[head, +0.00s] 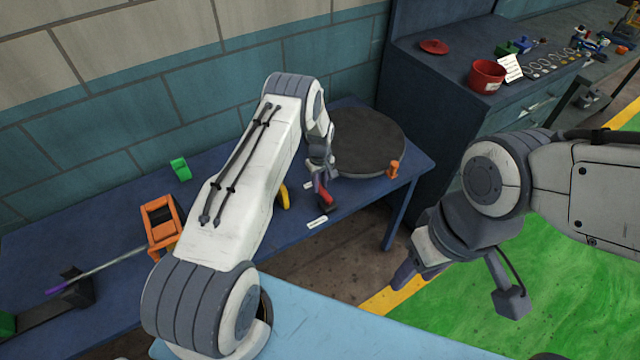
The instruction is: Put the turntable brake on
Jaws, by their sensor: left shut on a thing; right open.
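The turntable (370,142) is a dark round disc at the right end of the blue bench. My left gripper (321,186) is in front of the disc's left edge, pointing down. It is shut on a red-handled part (327,198), which looks like the brake lever. The gripper hides much of this part, so I cannot tell the lever's angle or whether the brake touches the disc. A small white label (317,222) lies on the bench edge just below it. My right gripper (457,291) is open and empty, over the floor to the right of the bench.
An orange peg (393,168) stands at the disc's front right edge. A yellow curved part (284,196) is left of my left gripper. An orange frame (161,223) and a green block (180,169) are further left. A red pot (487,75) stands on the dark cabinet.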

